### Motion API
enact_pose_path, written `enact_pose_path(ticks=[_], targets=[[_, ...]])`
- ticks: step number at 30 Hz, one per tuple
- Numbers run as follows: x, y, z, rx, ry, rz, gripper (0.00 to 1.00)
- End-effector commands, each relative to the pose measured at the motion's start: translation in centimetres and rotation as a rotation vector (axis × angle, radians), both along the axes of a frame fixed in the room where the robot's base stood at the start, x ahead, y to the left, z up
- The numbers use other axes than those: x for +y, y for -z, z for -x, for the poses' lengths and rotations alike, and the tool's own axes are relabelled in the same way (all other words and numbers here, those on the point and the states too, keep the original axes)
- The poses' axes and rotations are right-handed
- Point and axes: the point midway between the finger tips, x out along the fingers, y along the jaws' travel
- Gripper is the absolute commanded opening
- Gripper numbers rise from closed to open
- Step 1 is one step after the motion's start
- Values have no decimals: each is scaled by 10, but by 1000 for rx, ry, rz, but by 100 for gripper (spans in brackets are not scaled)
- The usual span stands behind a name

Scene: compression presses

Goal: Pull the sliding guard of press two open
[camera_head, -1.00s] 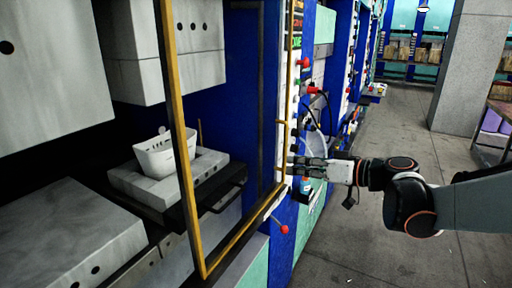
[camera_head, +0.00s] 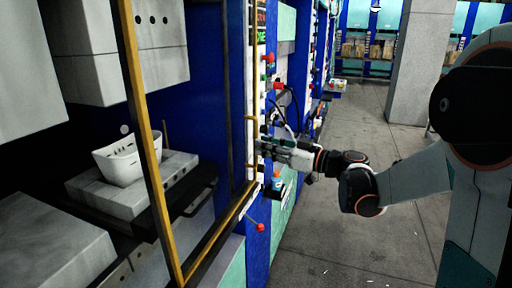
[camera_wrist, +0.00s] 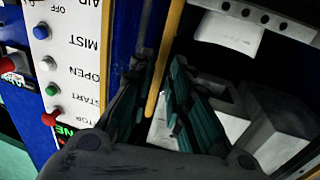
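The sliding guard of the near press is a yellow frame. Its near post (camera_head: 140,110) crosses the head view, and its far post carries a small yellow handle (camera_head: 249,140). My gripper (camera_head: 260,147) is at that handle, its fingers pointing at the press front. In the wrist view the yellow bar (camera_wrist: 163,65) runs between the two dark green fingers (camera_wrist: 163,85). The fingers are apart, with a gap visible beside the bar; whether either touches it I cannot tell. The press number is not readable.
A control panel (camera_wrist: 70,60) with coloured buttons stands beside the guard. Inside the press, a white bin (camera_head: 118,165) sits on a grey block. A red-knobbed lever (camera_head: 260,227) juts out below my gripper. Floor (camera_head: 340,230) to the right is clear.

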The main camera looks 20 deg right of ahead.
Motion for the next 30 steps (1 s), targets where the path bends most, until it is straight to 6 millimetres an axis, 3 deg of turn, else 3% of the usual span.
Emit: enact_pose_path(ticks=[7,19,22,30], targets=[[22,1,-23,0,-1,0,17],[26,0,-28,0,1,0,17],[26,0,-28,0,1,0,0],[26,0,-27,0,1,0,0]])
